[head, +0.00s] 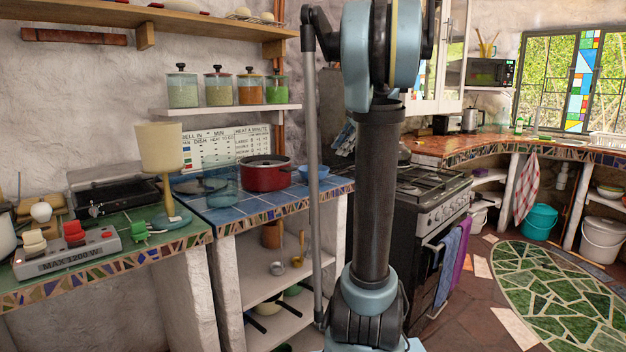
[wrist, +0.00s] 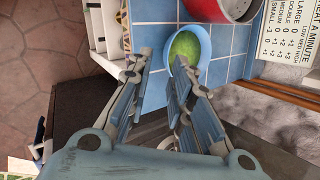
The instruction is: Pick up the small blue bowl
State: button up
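The small blue bowl (head: 314,172) sits on the blue tiled counter (head: 236,212), just right of the red pot, in the head view. In the wrist view the blue bowl (wrist: 205,45) has something green inside and stands upright on the tiles. My gripper (wrist: 163,60) is open and empty in the wrist view. Its two fingers point toward the bowl, with the right fingertip close to the bowl's near rim in the picture. Whether they touch cannot be told. In the head view my arm hides most of the gripper area.
A red pot (head: 265,176) stands next to the bowl; it also shows in the wrist view (wrist: 232,8). A lamp (head: 160,150) stands to the left on the counter. A black stove (head: 425,200) lies to the right. A shelf with jars (head: 220,88) hangs above.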

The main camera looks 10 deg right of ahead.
jog(key=w+d+r, duration=0.1)
jog(key=w, duration=0.1)
send_near(313, 182)
jog(key=shift+m, duration=0.4)
jog(key=x, duration=0.6)
jog(key=shift+w+d, duration=0.25)
jog(key=shift+w, duration=0.05)
grip_shut()
